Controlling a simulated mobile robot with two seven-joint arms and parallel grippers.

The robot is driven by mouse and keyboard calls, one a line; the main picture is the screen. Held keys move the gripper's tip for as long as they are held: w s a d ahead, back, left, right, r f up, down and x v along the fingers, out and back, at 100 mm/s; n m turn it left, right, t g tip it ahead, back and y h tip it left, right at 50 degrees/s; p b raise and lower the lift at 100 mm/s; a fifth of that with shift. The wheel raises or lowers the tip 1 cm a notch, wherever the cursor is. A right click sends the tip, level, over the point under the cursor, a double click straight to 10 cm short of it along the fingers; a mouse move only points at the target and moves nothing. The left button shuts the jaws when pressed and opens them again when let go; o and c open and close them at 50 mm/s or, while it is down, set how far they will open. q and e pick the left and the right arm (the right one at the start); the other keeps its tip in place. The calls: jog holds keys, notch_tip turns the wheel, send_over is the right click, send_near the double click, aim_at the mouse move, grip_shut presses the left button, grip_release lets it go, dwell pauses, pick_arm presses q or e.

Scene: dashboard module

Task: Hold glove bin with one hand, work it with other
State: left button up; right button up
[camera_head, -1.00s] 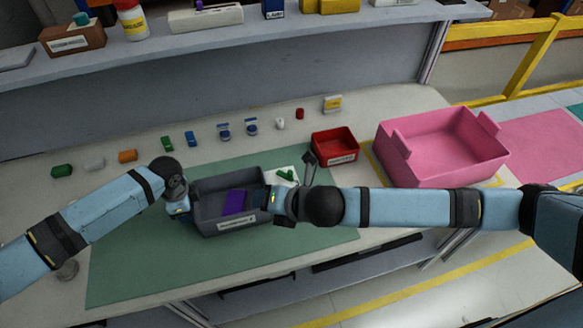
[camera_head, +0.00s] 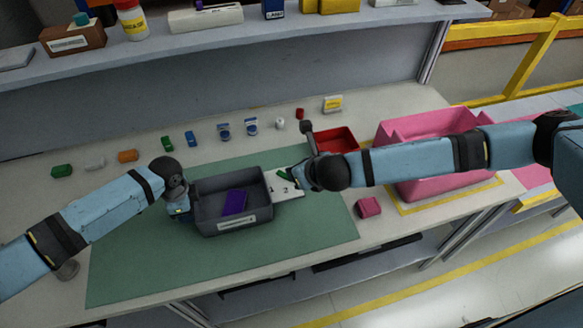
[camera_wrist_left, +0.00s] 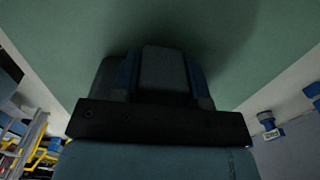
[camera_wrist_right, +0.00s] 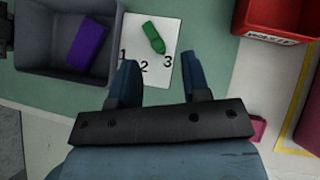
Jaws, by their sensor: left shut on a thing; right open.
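The grey glove bin (camera_head: 226,225) stands on the green mat with a purple block (camera_head: 234,202) inside and a white label on its front wall. My left gripper (camera_head: 184,211) is shut at the bin's left wall; in the left wrist view the gripper (camera_wrist_left: 160,72) is dark and its contact is hard to make out. My right gripper (camera_wrist_right: 161,72) is open and empty, right of the bin, above a white card (camera_wrist_right: 158,75) numbered 1, 2, 3. A green piece (camera_wrist_right: 153,38) lies on the card. The bin (camera_wrist_right: 25,60) also shows in the right wrist view.
A red bin (camera_head: 338,139) and a large pink bin (camera_head: 440,125) stand to the right. A small pink block (camera_head: 368,207) lies near the front edge. Several small coloured items line the back. The green mat (camera_head: 150,265) is clear in front.

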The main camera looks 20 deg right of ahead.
aim_at(285, 173)
jog(key=x, duration=0.6)
grip_shut()
